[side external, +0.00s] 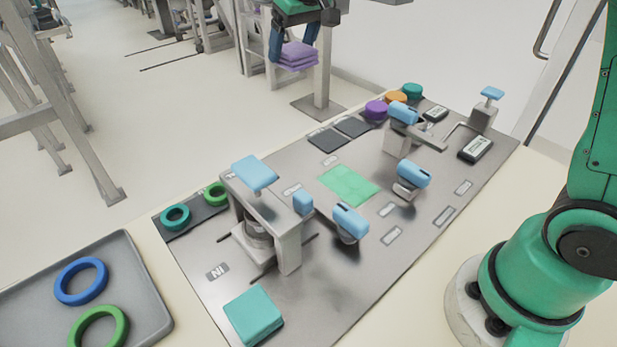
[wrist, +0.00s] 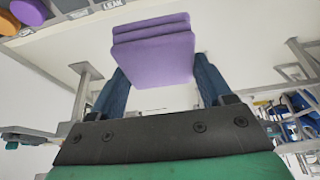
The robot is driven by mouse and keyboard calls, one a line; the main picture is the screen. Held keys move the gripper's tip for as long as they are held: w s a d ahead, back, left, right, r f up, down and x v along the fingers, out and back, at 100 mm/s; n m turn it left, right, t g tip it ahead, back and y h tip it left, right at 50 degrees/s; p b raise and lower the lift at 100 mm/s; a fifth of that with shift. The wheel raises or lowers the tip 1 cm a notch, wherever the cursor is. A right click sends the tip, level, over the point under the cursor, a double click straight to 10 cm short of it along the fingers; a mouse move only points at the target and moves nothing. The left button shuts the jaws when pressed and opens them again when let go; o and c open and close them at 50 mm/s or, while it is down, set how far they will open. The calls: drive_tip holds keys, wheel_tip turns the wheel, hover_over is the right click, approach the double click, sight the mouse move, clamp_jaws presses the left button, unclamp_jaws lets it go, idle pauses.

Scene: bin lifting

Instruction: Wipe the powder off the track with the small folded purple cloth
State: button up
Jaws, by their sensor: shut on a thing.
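The small folded purple cloth (side external: 298,54) is between the two blue fingers of my gripper (side external: 293,60), at the top of the side external view. My gripper is shut on it and holds it in the air, beyond the far edge of the metal work plate (side external: 330,275). In the wrist view the cloth (wrist: 155,58) shows as several stacked layers, held between the fingertips of my gripper (wrist: 160,70). I cannot make out powder in either view, nor tell for sure which part is the track.
The plate carries a press-like fixture (side external: 286,245) with a blue top, blue-headed clamps (side external: 350,222), a green patch (side external: 348,185) and a folded teal cloth (side external: 253,315). A grey tray (side external: 140,290) with a blue and a green ring is at left.

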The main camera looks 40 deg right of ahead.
wheel_tip(320, 180, down, 6)
drive_tip(key=s+m+h, duration=0.1)
drive_tip(key=s+m, duration=0.1)
drive_tip(key=m, duration=0.2)
drive_tip(key=m+g+h, duration=0.1)
drive_tip(key=m+h, duration=0.1)
drive_tip(key=m, duration=0.3)
hover_over(327, 164)
drive_tip(key=s+a, duration=0.1)
wheel_tip(327, 164, down, 6)
drive_tip(key=shift+f, duration=3.4)
drive_tip(key=shift+s+a+f, duration=0.1)
drive_tip(key=shift+s+f, duration=0.3)
drive_tip(key=shift+f, duration=0.15)
drive_tip(key=shift+s, duration=4.6)
drive_tip(key=shift+w+f, duration=0.1)
drive_tip(key=shift+w, duration=4.85)
drive_tip(key=shift+s, duration=5.05)
drive_tip(key=shift+w, duration=5.15)
wheel_tip(327, 164, up, 8)
